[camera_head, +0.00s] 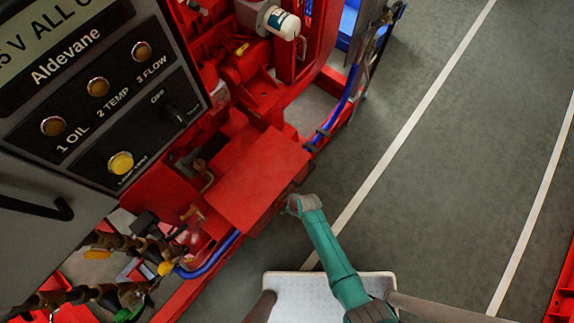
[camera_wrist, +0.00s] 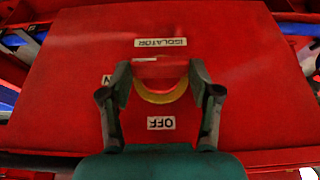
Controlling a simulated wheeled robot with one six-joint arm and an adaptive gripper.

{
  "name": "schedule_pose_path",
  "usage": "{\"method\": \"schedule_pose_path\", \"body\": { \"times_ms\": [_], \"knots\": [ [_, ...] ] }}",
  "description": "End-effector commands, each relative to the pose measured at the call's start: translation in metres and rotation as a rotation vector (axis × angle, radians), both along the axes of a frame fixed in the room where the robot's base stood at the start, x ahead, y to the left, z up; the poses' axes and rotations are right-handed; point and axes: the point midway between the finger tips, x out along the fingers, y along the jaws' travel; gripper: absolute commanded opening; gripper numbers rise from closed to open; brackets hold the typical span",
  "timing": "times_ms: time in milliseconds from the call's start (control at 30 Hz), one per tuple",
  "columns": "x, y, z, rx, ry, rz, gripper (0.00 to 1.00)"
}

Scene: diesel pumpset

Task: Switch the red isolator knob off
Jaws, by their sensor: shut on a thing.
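The red isolator knob (camera_wrist: 160,70) sits in a yellow ring (camera_wrist: 160,95) on the face of a red box (camera_wrist: 60,90). The knob lies crosswise between my fingers, with a short pale mark along its upper part. My gripper (camera_wrist: 160,80) is shut on it, one finger at each side. An upside-down OFF label (camera_wrist: 161,122) is below the knob, and an ISOLATOR label (camera_wrist: 160,42) is above. Another label (camera_wrist: 106,80), mostly hidden by my left finger, shows an N. In the head view my gripper (camera_head: 291,205) is at the box's side (camera_head: 255,180); the knob is hidden there.
A grey control panel (camera_head: 90,90) with lamps and a black switch (camera_head: 178,112) stands at the left. Red engine parts, a blue hose (camera_head: 210,262) and brass valves (camera_head: 110,242) surround the box. Grey floor (camera_head: 440,190) with white lines is open to the right.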

Motion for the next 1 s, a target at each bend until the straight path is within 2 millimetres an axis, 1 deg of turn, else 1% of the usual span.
{"method": "schedule_pose_path", "body": {
  "times_ms": [267, 1000],
  "knots": [
    [-0.003, 0.002, 0.0, -0.051, -0.064, 0.004, 0.28],
    [-0.012, 0.01, -0.004, -0.323, -0.414, 0.01, 0.28]
  ]
}}
